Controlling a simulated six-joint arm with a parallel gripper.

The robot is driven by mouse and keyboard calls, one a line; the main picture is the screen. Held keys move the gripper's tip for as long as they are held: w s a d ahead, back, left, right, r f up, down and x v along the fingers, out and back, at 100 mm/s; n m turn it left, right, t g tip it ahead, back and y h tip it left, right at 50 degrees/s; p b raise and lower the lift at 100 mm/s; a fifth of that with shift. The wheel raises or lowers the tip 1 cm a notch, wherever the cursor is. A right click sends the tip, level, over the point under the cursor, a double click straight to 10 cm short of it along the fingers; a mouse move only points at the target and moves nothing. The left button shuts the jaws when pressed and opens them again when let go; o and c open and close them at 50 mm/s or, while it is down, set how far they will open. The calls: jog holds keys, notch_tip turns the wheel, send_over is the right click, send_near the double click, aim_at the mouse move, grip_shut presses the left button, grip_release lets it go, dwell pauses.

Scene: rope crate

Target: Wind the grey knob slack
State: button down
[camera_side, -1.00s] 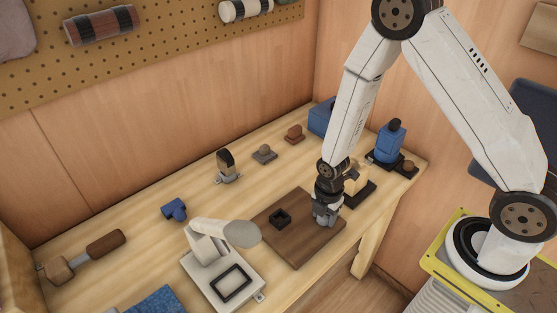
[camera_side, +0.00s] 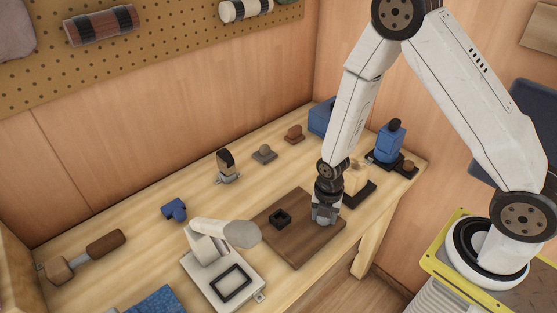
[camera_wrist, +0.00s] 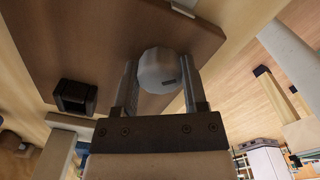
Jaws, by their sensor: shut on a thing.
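The round grey knob (camera_wrist: 158,68) shows in the wrist view between my two fingers, with a short dark mark near its lower right edge. It stands over the brown board (camera_wrist: 115,35), which also lies on the bench in the side view (camera_side: 292,243). My gripper (camera_wrist: 161,88) is shut on the knob, with one finger on each side. In the side view my gripper (camera_side: 324,218) points down at the right part of the board and hides most of the knob.
A small black square socket (camera_side: 280,218) sits on the board left of my gripper. A white lamp-like fixture (camera_side: 222,270) stands further left. A black-based block (camera_side: 357,188) and a blue device (camera_side: 389,147) stand close behind on the right.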

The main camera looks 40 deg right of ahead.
jog(key=shift+f+n, duration=0.1)
jog(key=shift+n, duration=1)
jog(key=shift+s+n, duration=0.1)
jog(key=shift+n, duration=3.3)
jog(key=shift+c, duration=1.5)
grip_release()
